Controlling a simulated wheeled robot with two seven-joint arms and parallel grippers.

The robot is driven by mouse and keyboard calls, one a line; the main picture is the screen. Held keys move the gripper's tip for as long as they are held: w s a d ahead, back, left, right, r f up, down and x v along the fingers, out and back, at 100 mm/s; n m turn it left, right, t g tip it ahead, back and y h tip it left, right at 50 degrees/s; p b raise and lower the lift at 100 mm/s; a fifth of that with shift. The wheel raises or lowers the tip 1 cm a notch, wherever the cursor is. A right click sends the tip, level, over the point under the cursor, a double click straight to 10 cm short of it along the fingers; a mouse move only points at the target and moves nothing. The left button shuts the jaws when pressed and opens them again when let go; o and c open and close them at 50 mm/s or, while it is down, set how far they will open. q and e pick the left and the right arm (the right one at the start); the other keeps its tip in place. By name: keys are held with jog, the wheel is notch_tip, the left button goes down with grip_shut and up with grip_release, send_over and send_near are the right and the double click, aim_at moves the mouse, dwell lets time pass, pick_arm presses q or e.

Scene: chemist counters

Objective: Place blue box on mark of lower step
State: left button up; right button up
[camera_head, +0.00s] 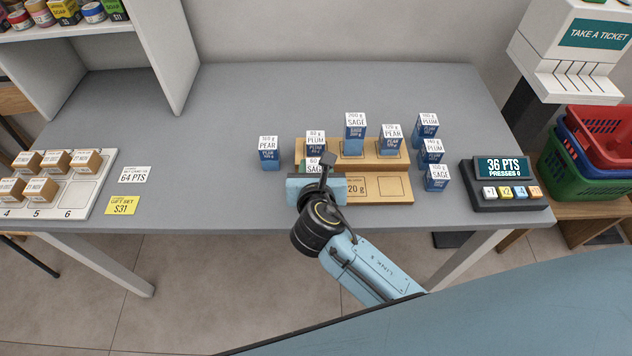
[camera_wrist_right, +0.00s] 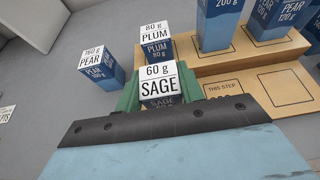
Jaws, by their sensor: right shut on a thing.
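My right gripper (camera_head: 315,174) is shut on a small box labelled 60 g SAGE (camera_head: 314,161). In the right wrist view the box (camera_wrist_right: 160,84) stands upright between green fingers (camera_wrist_right: 128,93), its white top and dark front showing. It is near the left end of the wooden two-step stand (camera_head: 402,194); its underside is hidden. The lower step (camera_wrist_right: 246,103) has a THIS STEP label, a partly covered "20 g" print and bare square marks (camera_head: 390,186). On the upper step stand blue-and-white 200 g SAGE (camera_head: 355,133) and PEAR (camera_head: 391,144) boxes. My left gripper is not in view.
A blue PLUM box (camera_wrist_right: 156,48) stands just behind the held box, and a PEAR box (camera_head: 269,157) stands to the left. Several boxes (camera_head: 431,153) stand right of the stand, before a button display (camera_head: 502,184). The counter between the cards (camera_head: 134,175) and PEAR box is clear.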

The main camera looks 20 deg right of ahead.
notch_tip(320, 180, down, 4)
jog(key=shift+f+b, duration=0.1)
jog(key=shift+b, duration=0.65)
jog(key=o, duration=1)
jog(key=shift+r, duration=0.2)
jog(key=p+v, duration=0.2)
jog(key=v, duration=1)
jog(key=shift+f, duration=0.2)
